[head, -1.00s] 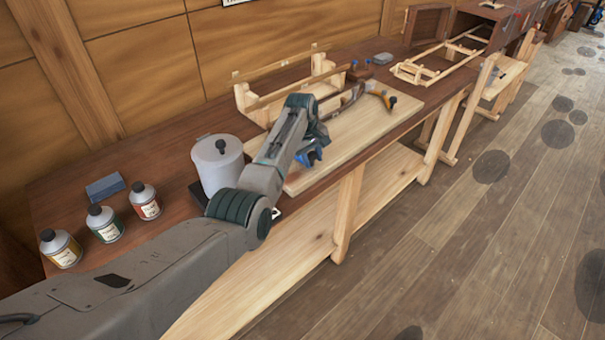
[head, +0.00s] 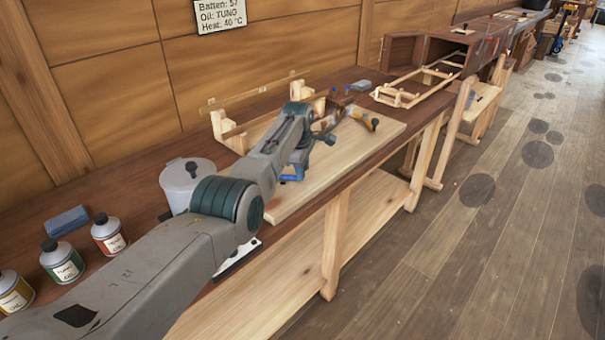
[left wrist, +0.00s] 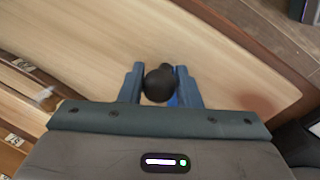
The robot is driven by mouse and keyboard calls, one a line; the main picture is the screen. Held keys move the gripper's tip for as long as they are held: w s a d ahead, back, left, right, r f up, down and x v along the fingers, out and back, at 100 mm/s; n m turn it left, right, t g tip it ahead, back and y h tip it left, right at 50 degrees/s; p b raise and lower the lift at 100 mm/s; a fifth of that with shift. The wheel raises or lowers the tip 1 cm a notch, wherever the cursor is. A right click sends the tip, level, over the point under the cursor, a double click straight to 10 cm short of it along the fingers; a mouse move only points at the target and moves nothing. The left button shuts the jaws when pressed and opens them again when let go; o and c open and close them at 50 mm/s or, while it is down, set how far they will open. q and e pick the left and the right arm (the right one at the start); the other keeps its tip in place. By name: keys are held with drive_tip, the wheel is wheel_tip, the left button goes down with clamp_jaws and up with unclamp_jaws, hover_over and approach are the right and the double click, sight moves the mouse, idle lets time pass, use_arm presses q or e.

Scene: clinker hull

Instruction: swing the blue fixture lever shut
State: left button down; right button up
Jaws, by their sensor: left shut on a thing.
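My left gripper (left wrist: 160,88) is shut on the black ball knob (left wrist: 159,84) of the blue lever, with one finger on each side of it. A strip of the bright blue lever (left wrist: 172,101) shows just behind the knob in the left wrist view; the rest is hidden. In the head view the left gripper (head: 294,168) is low over the front part of the pale board (head: 345,160), with blue showing at its tip. The arm hides much of the fixture, so the lever's angle cannot be told. My right gripper is in no view.
A wooden frame (head: 226,131) stands behind the arm. A curved brown piece with a dark knob (head: 372,124) lies on the board to the right. A lidded grey pot (head: 186,178) and several bottles (head: 108,233) stand on the bench at left. Open floor lies right of the bench.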

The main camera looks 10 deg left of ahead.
use_arm(q)
drive_tip(key=shift+w+a+r, duration=0.1)
drive_tip(key=shift+r, duration=0.05)
drive_tip(key=c, duration=1.2)
unclamp_jaws()
drive_tip(key=shift+o, duration=0.5)
drive_tip(key=shift+f, duration=0.2)
wheel_tip(320, 180, up, 11)
drive_tip(key=s, duration=0.2)
drive_tip(key=shift+a+f+b, duration=0.2)
drive_tip(key=shift+a+b, duration=0.05)
drive_tip(key=shift+b, duration=0.1)
